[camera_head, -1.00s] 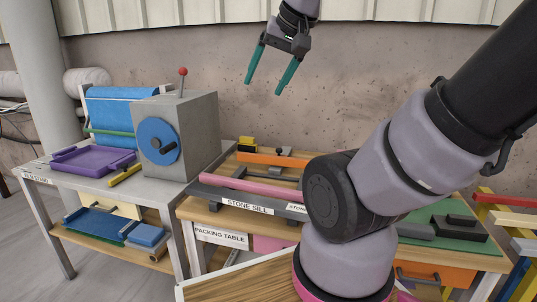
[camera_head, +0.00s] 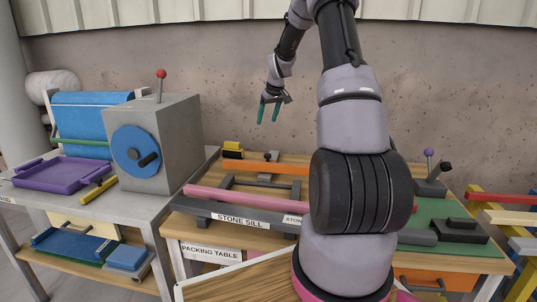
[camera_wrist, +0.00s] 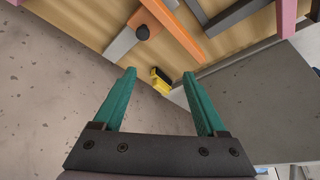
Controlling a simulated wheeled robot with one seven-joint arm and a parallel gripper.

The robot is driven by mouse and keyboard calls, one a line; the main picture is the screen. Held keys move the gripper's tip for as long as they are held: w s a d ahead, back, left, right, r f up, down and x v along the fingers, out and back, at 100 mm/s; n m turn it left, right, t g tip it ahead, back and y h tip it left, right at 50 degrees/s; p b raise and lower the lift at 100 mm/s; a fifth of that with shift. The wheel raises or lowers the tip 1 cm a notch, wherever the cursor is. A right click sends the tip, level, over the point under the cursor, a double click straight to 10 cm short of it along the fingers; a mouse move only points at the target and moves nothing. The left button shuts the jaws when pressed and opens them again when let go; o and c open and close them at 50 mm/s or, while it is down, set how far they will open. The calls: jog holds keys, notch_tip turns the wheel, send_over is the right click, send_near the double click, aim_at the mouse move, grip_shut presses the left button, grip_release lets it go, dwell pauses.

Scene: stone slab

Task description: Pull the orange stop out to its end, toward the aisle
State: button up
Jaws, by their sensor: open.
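The orange stop appears to be the long orange bar (camera_head: 245,166) lying across the wooden table behind the pink bar. In the wrist view the orange bar (camera_wrist: 172,27) runs diagonally at the top, beside a grey strip with a dark knob (camera_wrist: 142,32). Part of it is hidden behind my arm in the head view. My gripper (camera_head: 268,118) hangs above the back of the table near the wall, with teal fingers pointing down. In the wrist view my gripper (camera_wrist: 159,74) is open and empty, apart from the bar.
A yellow-and-black block (camera_head: 233,150) sits at the table's back left. The pink bar (camera_head: 245,196) and grey stone sill (camera_head: 205,209) lie along the front. A grey box with a blue wheel (camera_head: 135,150) stands left. A green mat (camera_head: 440,217) lies right.

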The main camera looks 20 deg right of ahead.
send_near(269, 155)
jog(key=shift+n, duration=0.3)
jog(key=x, duration=0.9)
jog(key=shift+w+a+r, duration=0.1)
jog(key=shift+w+r, duration=0.05)
jog(key=shift+w, duration=0.25)
jog(key=shift+c, duration=0.3)
grip_shut()
